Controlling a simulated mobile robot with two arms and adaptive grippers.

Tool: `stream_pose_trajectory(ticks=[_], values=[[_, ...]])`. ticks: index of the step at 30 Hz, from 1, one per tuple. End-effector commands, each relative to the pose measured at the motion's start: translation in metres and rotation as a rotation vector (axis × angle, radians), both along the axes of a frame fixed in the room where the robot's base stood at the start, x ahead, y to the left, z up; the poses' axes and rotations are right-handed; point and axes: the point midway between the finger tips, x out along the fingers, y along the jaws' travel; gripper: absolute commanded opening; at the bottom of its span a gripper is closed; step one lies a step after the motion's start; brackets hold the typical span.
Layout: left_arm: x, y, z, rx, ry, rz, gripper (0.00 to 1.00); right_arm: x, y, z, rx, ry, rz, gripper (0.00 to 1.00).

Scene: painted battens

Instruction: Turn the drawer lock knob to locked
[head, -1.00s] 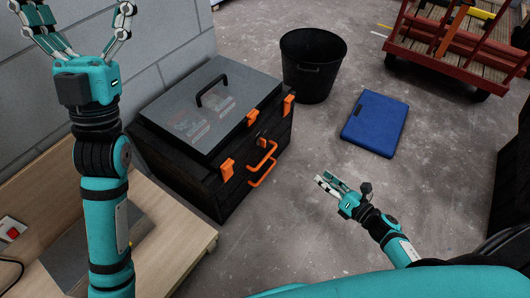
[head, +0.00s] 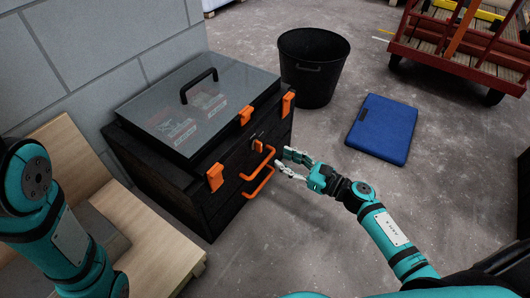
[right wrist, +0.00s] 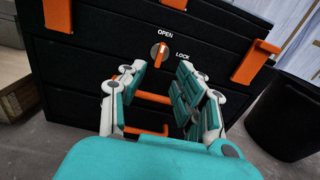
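The orange lock knob (right wrist: 159,53) sits on the black front of the tool chest (right wrist: 75,75) in the right wrist view. OPEN is printed above it and LOCK to its lower right. The knob's bar stands nearly upright, towards OPEN. The knob also shows small in the head view (head: 257,146). My right gripper (head: 284,161) is open and empty just in front of the chest. In the right wrist view its fingers (right wrist: 162,78) are spread below and either side of the knob, apparently not touching it. My left gripper is out of view; only its arm shows.
Orange drawer handles (head: 258,178) stick out below the knob. Orange latches (head: 215,177) flank it under the lid. A black bucket (head: 310,85), a blue case (head: 382,128) and a red cart (head: 460,50) stand on the floor. A wooden bench (head: 150,235) is at left.

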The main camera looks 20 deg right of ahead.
Motion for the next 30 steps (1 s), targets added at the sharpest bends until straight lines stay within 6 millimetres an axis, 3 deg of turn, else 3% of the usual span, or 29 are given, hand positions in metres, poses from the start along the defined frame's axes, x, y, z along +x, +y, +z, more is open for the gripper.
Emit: stream_pose_trajectory(ticks=[9, 23, 30], values=[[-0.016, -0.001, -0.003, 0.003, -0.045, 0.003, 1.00, 0.047, 0.036, -0.002, 0.001, -0.001, 0.000, 0.33], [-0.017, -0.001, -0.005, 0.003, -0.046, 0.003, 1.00, 0.059, 0.046, 0.000, 0.001, 0.002, -0.001, 0.33], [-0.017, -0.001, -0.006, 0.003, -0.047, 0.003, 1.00, 0.059, 0.046, -0.001, 0.001, 0.002, -0.001, 0.05]])
